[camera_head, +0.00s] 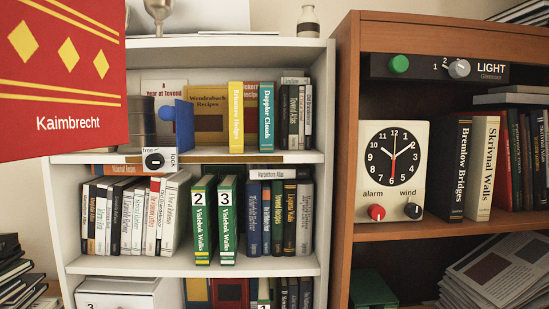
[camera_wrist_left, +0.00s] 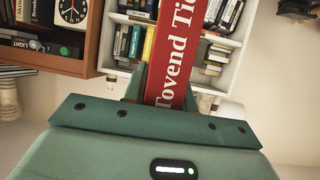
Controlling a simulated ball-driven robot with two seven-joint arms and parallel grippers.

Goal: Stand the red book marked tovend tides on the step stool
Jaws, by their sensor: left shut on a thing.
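The red book shows in the left wrist view (camera_wrist_left: 172,58), its spine lettered "Tovend Tid…" in white with the end cut off. My left gripper (camera_wrist_left: 162,93) is shut on it. In the head view a red cover (camera_head: 62,75) with yellow diamonds, yellow lines and the name Kaimbrecht fills the upper left, very near the camera. It looks like the same book, held up in the air; its left and top parts are cut off. Neither gripper shows in the head view. The step stool is in neither view.
A white bookcase (camera_head: 327,100) full of books stands ahead. A brown wooden case (camera_head: 342,130) stands to its right, with a clock panel (camera_head: 393,170) and more books. A stack of books (camera_head: 14,275) is at the lower left. Papers (camera_head: 500,270) lie piled at the lower right.

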